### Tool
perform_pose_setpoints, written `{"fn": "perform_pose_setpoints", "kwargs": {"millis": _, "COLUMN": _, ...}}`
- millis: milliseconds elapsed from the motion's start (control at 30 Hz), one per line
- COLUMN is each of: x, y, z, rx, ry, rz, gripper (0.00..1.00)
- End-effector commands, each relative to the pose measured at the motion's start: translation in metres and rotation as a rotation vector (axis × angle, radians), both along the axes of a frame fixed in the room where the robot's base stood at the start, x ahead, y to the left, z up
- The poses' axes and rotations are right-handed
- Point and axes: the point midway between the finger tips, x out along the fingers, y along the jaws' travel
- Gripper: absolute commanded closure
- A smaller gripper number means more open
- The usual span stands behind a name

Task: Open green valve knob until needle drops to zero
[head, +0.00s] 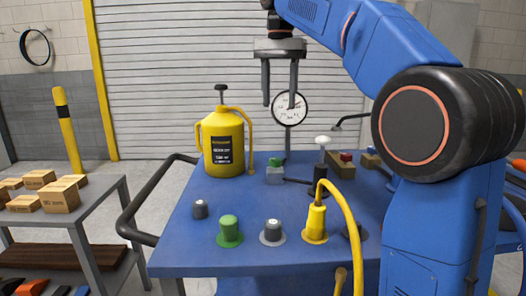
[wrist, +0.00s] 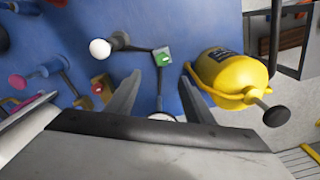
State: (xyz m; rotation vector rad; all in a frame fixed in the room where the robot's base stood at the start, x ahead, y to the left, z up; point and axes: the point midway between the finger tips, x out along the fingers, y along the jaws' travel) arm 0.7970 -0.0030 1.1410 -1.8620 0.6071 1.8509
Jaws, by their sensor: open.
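A small block with a green top (head: 275,162) stands on the blue bench, in front of the round white gauge (head: 289,107) on its post. A larger green knob (head: 230,231) sits at the bench's front edge. The gauge needle is too small to read. My gripper (head: 280,98) is open and empty, pointing down above the bench near the gauge. In the wrist view the green-topped block (wrist: 162,57) lies just beyond the fingertips, roughly between them, with nothing held. The gauge is mostly hidden there behind the gripper body.
A yellow pump canister (head: 223,143) stands left of the green-topped block. A white-knobbed lever (head: 323,141) and a block with a red top (head: 346,157) stand right. A yellow hose plug (head: 316,222) and grey knobs (head: 272,232) line the front. A cart with boxes (head: 60,194) stands left.

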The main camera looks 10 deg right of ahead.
Motion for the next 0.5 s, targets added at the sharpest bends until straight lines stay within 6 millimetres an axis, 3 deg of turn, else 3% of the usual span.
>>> {"fn": "perform_pose_setpoints", "kwargs": {"millis": 267, "x": 0.004, "y": 0.002, "z": -0.008, "rx": -0.001, "ry": 0.008, "rz": -0.011, "gripper": 0.52}}
{"fn": "perform_pose_setpoints", "kwargs": {"millis": 500, "x": 0.003, "y": 0.002, "z": -0.045, "rx": -0.002, "ry": 0.011, "rz": -0.011, "gripper": 0.52}}
